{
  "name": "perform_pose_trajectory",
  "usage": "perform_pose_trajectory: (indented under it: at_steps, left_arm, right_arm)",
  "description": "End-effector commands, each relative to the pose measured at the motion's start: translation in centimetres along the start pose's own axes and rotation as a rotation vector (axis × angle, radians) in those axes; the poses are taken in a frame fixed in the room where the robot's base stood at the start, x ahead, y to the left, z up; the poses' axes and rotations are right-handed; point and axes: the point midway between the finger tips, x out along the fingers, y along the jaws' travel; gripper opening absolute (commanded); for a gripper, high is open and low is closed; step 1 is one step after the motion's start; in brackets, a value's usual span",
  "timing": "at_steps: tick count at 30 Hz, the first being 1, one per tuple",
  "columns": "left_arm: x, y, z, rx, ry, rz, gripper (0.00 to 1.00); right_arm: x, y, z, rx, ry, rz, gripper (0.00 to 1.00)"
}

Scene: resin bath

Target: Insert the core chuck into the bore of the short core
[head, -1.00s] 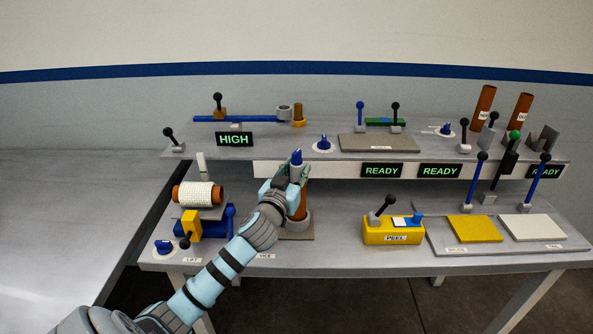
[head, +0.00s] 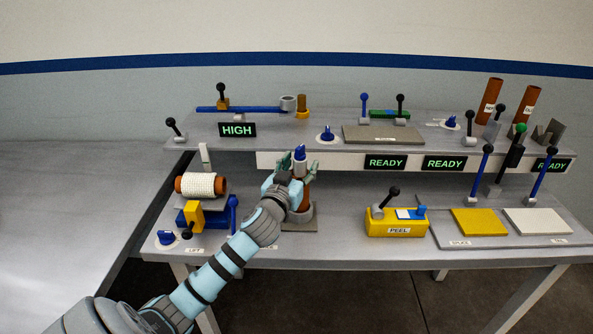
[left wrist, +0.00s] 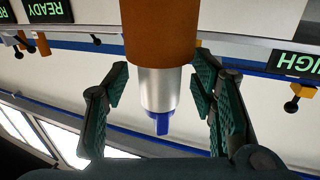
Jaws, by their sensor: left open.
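The short core (head: 305,198) is a brown tube standing upright in a grey ring holder on the bench. It also shows in the left wrist view (left wrist: 160,30), where the picture is upside down. The core chuck (head: 300,167) is a silver cylinder with a blue tip, in line with the core at its upper end. In the left wrist view the chuck (left wrist: 157,90) meets the core's end; how deep it sits is hidden. My left gripper (head: 297,172) is open, with its green-padded fingers on either side of the chuck and visible gaps. My right gripper is out of view.
A wound white roll (head: 202,185) lies on a stand to the left. A yellow PEEL box (head: 397,223) stands to the right, with yellow and white pads beyond. The raised shelf with READY signs (head: 385,162) runs close behind the gripper. Bare bench lies between holder and PEEL box.

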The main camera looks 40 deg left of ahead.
Motion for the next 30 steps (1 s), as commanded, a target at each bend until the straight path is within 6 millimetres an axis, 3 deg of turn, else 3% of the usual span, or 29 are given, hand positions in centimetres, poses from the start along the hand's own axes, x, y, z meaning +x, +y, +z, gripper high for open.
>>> perform_pose_trajectory:
  at_steps: [5, 12, 15, 30]
  left_arm:
    - [-3.4, 0.0, 0.1, 0.004, -0.001, 0.003, 0.51]
    - [-9.8, 0.0, 0.1, 0.003, -0.003, 0.003, 0.51]
    - [-11.2, 0.0, 0.1, 0.001, -0.001, 0.002, 0.51]
    - [-11.7, 0.0, 0.0, 0.0, 0.0, 0.0, 0.51]
  right_arm:
    - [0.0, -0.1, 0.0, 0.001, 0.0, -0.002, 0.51]
    - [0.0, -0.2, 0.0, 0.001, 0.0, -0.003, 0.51]
    - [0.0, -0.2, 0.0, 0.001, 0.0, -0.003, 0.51]
    - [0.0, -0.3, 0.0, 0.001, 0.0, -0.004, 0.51]
